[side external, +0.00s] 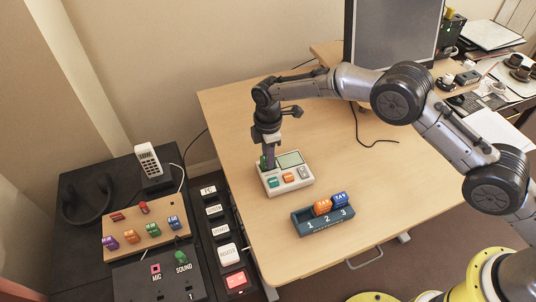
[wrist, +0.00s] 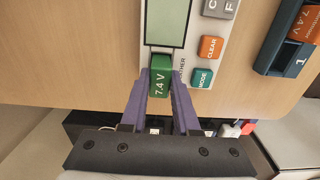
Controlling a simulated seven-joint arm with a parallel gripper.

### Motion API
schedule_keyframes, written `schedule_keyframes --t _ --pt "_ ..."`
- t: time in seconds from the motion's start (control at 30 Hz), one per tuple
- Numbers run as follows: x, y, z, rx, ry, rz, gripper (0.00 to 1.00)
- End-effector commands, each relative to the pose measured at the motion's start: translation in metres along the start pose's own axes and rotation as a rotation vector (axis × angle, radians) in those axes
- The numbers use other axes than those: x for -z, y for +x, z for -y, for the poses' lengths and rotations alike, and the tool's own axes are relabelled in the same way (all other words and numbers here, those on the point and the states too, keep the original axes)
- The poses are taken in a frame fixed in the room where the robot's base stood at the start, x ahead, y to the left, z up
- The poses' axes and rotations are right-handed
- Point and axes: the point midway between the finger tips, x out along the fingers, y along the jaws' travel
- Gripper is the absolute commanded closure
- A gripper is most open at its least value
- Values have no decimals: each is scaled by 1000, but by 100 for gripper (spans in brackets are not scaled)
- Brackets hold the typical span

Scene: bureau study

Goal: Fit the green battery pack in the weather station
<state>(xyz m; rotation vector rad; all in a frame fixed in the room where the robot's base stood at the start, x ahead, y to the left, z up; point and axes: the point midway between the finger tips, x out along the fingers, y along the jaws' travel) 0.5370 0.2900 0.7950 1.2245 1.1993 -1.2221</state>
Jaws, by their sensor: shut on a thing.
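The weather station (side external: 291,184) is a pale box with a grey-green screen and coloured buttons, lying on the wooden desk. Part of it also shows in the wrist view (wrist: 196,42), with its CLEAR and MODE buttons. My gripper (side external: 267,165) points down at the station's back left part. In the wrist view its purple fingers (wrist: 160,88) are shut on the green battery pack (wrist: 160,76), marked 7.4 V. The pack is at the station's edge, below the screen in that view. Its underside is hidden, so I cannot tell how deep it sits.
A dark rack (side external: 325,225) numbered 1, 2, 3 stands right of the station, holding an orange pack (side external: 322,206) and a blue pack (side external: 340,199). A lower black bench (side external: 75,233) with a wooden board (side external: 145,238) of coloured pieces is at left.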

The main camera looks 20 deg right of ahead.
Motion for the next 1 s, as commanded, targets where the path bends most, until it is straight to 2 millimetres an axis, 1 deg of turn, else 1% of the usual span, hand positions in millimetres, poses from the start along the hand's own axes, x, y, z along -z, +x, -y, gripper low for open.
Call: schedule_keyframes --t 0.27,0.43,0.47,0.6,0.63,0.83,0.87,0.9,0.93,1.0 --pt "0 5 0 0 0 0 100" --pt "0 5 0 0 0 0 100" --pt "0 5 0 0 0 0 65" --pt "0 5 0 0 0 0 40" --pt "0 5 0 0 0 0 36" --pt "0 5 0 0 0 0 36" --pt "0 6 0 1 0 1 32" --pt "0 6 0 1 0 1 25" --pt "0 6 0 1 0 1 21" --pt "0 6 0 1 0 1 21"
